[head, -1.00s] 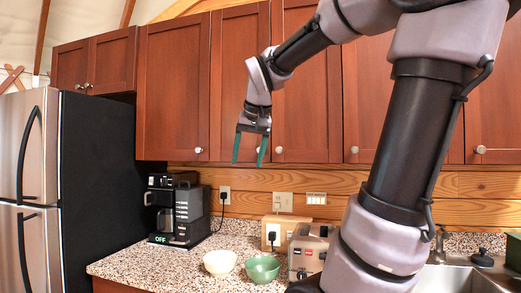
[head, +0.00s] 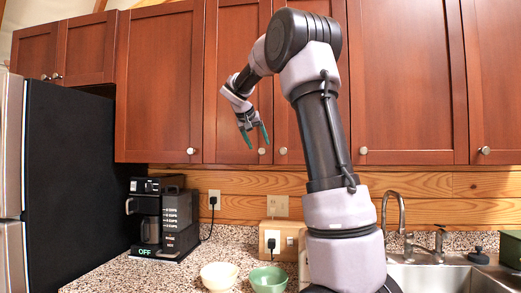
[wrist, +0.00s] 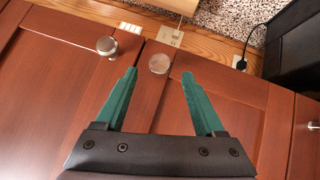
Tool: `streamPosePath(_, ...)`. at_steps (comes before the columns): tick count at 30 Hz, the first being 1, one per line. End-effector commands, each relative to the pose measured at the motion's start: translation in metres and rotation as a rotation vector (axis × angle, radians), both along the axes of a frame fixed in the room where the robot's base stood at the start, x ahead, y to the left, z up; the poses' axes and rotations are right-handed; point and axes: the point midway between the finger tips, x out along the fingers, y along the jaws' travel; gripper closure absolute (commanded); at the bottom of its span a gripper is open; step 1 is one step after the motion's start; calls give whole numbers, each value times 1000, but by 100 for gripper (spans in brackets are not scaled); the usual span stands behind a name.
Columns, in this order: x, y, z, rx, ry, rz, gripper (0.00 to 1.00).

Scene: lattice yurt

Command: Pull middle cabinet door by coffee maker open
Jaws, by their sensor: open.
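The middle cabinet door (head: 228,75) is a reddish-brown panel door in the upper row, right of and above the black coffee maker (head: 166,217). It is shut. Its round metal knob (head: 262,151) is at its lower right corner; in the wrist view, the knob (wrist: 159,63) lies just beyond and between the fingertips. My gripper (head: 257,142) is open and empty, its green fingers pointing down toward the knob. In the wrist view, my gripper (wrist: 159,74) shows both fingers spread apart. I cannot tell how far the tips are from the knob.
The neighbouring door's knob (head: 283,151) is close to the right, also shown in the wrist view (wrist: 106,45). A cream bowl (head: 219,276) and a green bowl (head: 268,279) sit on the speckled counter. A black-sided fridge (head: 68,180) stands left; a sink faucet (head: 397,212) is right.

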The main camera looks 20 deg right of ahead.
Motion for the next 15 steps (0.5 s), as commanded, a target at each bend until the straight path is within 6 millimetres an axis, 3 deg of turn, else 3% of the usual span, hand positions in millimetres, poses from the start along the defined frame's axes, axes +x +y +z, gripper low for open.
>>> streamPosePath(6,14,-17,-21,2,2,-1,29)
streamPosePath(15,18,-21,-27,2,0,1,29)
